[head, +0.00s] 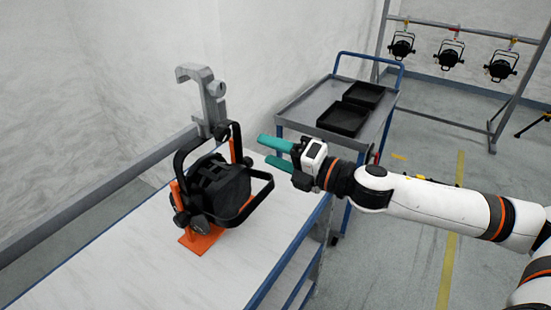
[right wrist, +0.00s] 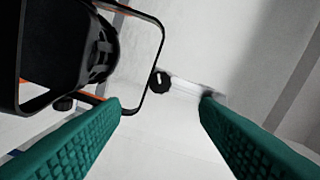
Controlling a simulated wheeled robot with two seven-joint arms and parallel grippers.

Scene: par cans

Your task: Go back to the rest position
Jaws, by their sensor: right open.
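My right gripper (head: 270,152) is open and empty above the white bench top, just right of a black par can (head: 220,188). Its green fingers spread wide in the right wrist view (right wrist: 160,105), with nothing between them but a background of bench and wall. The par can sits in an orange stand (head: 200,240) on the bench, with a grey hook clamp (head: 208,98) above it. The can's black body and yoke also show at the upper left of the right wrist view (right wrist: 95,50). The gripper looks apart from the can. My left gripper is not in view.
The white bench (head: 130,265) has free room at its front left. A grey cart (head: 300,106) with two black trays (head: 343,118) stands behind my right gripper. Several par cans (head: 450,55) hang on a rack at the back right. Grey floor lies open beyond my right arm.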

